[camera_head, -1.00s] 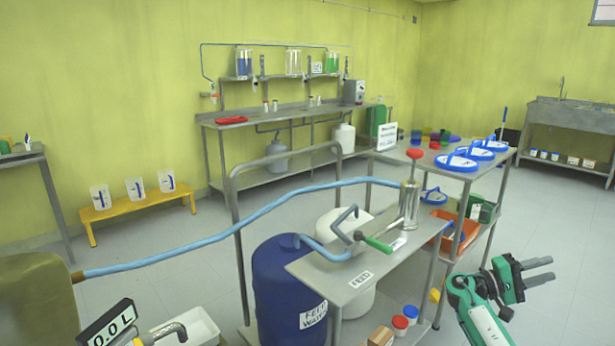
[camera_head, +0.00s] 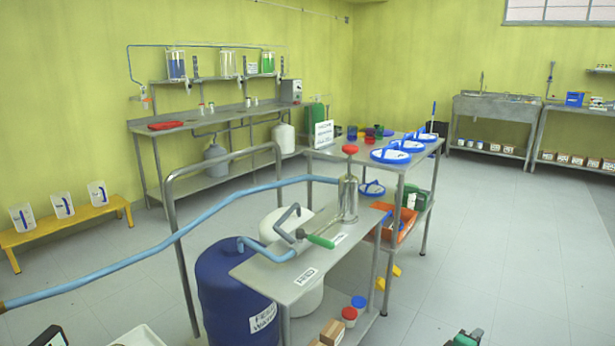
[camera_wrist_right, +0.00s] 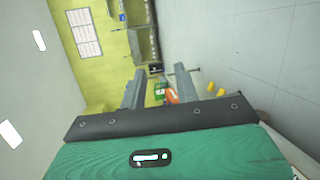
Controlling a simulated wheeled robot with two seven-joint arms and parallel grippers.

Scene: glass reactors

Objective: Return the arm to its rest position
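My right gripper (camera_wrist_right: 160,82) shows in the right wrist view with its two grey fingers apart and nothing held between them. Far beyond the fingers are an orange tray and a green container. In the head view only a small green and black piece of my right arm (camera_head: 466,338) shows at the bottom edge; the fingers are out of that picture. My left arm and left gripper are not in view.
A steel bench (camera_head: 263,272) with a hand pump (camera_head: 348,203) and blue hose (camera_head: 200,222) stands in the middle. A blue feed-water drum (camera_head: 226,290) is beside it. Another table (camera_head: 400,168) holds blue-rimmed lids. The floor (camera_head: 520,250) at right is clear.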

